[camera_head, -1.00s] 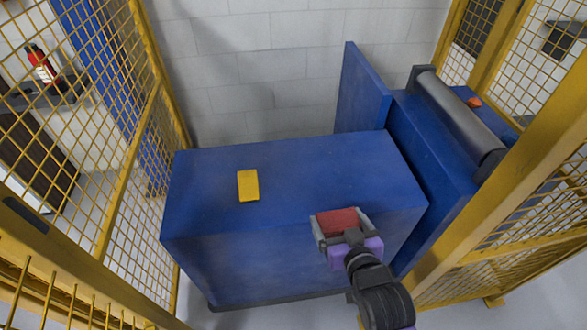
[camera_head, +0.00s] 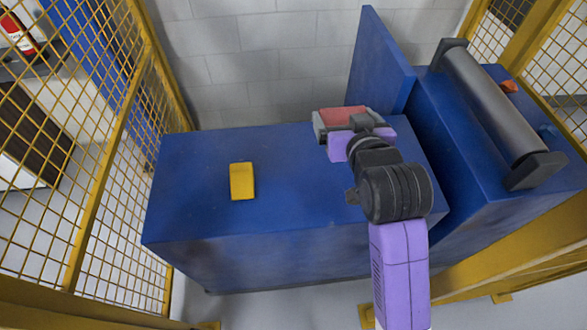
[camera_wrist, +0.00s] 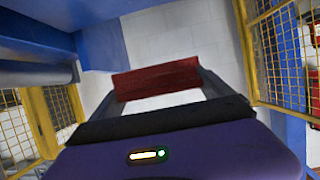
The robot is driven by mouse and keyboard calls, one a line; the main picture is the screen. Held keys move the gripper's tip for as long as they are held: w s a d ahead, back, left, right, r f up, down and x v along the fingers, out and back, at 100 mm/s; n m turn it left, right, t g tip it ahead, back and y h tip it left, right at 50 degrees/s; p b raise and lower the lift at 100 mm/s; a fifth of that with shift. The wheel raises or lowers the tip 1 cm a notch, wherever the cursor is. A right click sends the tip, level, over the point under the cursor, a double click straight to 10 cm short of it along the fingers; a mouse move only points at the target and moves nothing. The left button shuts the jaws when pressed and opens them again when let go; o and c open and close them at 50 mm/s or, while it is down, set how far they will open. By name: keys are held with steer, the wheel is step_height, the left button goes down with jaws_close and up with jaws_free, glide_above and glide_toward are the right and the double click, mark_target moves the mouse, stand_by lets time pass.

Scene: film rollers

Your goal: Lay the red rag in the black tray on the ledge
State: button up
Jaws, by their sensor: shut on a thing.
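My gripper (camera_head: 344,124) is shut on the red rag (camera_head: 343,115), which it holds between its two grey fingers. In the head view they appear over the far right part of the blue block's top, near the upright blue panel. I cannot tell their exact height. In the wrist view the rag (camera_wrist: 156,79) spans the fingertips, with the pale wall behind it. I cannot make out a black tray or its ledge in these views.
A yellow block (camera_head: 242,181) lies on the blue block's top (camera_head: 200,200). The upright blue panel (camera_head: 382,60) and a grey roller (camera_head: 490,95) stand at right. An orange piece (camera_head: 509,86) lies beyond the roller. Yellow mesh fencing (camera_head: 100,130) encloses both sides.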

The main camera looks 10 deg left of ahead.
mark_target(332, 181)
step_height(332, 181, down, 21)
steer(key=shift+s+d+r+b, duration=0.1)
steer(key=shift+r+b, duration=0.1)
steer(key=shift+b, duration=0.1)
stand_by(0.3)
steer(key=shift+f, duration=0.1)
steer(key=o, duration=0.9)
steer(key=shift+o, duration=0.9)
steer(key=v, duration=1.2)
